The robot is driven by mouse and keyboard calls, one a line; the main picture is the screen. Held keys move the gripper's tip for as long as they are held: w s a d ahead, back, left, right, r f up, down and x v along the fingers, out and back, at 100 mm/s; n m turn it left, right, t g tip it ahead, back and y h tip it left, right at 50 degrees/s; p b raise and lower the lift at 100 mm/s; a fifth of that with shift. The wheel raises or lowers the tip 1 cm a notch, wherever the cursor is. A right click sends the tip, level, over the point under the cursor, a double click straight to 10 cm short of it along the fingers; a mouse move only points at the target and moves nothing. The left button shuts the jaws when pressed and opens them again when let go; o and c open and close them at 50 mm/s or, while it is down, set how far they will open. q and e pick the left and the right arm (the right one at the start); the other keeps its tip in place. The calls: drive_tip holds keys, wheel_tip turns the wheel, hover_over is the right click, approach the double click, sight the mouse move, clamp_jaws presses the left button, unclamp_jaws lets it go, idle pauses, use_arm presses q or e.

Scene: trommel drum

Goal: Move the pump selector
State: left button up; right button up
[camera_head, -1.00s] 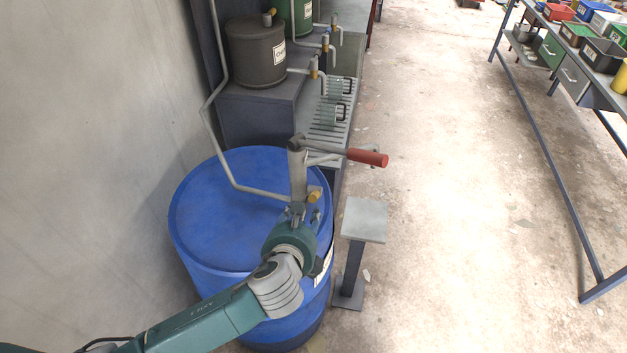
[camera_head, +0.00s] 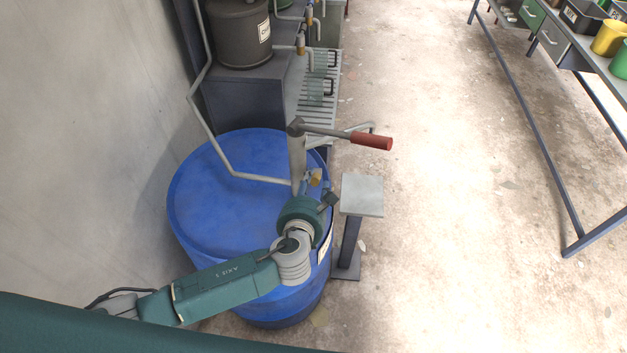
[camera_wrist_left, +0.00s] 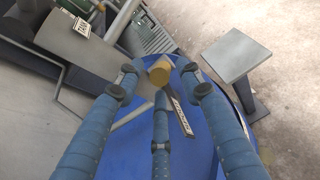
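The pump's grey upright body (camera_head: 297,158) stands at the right rim of the blue drum (camera_head: 215,190), with a red-handled lever (camera_head: 371,142) reaching right from its top. A small brass-coloured knob (camera_head: 315,177), which looks like the pump selector, sits low on the pump. My left gripper (camera_head: 316,191) is just below the knob. In the left wrist view its blue fingers (camera_wrist_left: 163,82) are spread, with the knob beyond and between their tips and no clear contact. My right gripper is out of view.
A bent grey pipe (camera_head: 214,137) runs from the pump up along the wall. A small grey stand (camera_head: 361,195) is right of the drum. A dark labelled tank (camera_head: 240,35) stands behind. The floor to the right is clear up to a long table (camera_head: 545,150).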

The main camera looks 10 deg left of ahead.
sight(315, 175)
use_arm(q)
drive_tip(key=shift+w+d+f, duration=0.15)
drive_tip(key=shift+w, duration=0.2)
drive_tip(key=shift+c, duration=0.2)
clamp_jaws()
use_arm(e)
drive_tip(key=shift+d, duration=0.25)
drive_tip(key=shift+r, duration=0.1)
use_arm(q)
drive_tip(key=shift+w+r+g, duration=0.3)
drive_tip(key=shift+r+g, duration=0.1)
drive_tip(key=shift+w+r+g, duration=0.45)
drive_tip(key=shift+r+g, duration=0.1)
drive_tip(key=shift+g, duration=0.35)
drive_tip(key=shift+w+r+g, duration=0.3)
drive_tip(key=shift+w+g, duration=0.1)
drive_tip(key=shift+g, duration=0.3)
drive_tip(key=shift+w+r+g, duration=0.2)
drive_tip(key=shift+w+g, duration=0.15)
drive_tip(key=shift+g, duration=0.45)
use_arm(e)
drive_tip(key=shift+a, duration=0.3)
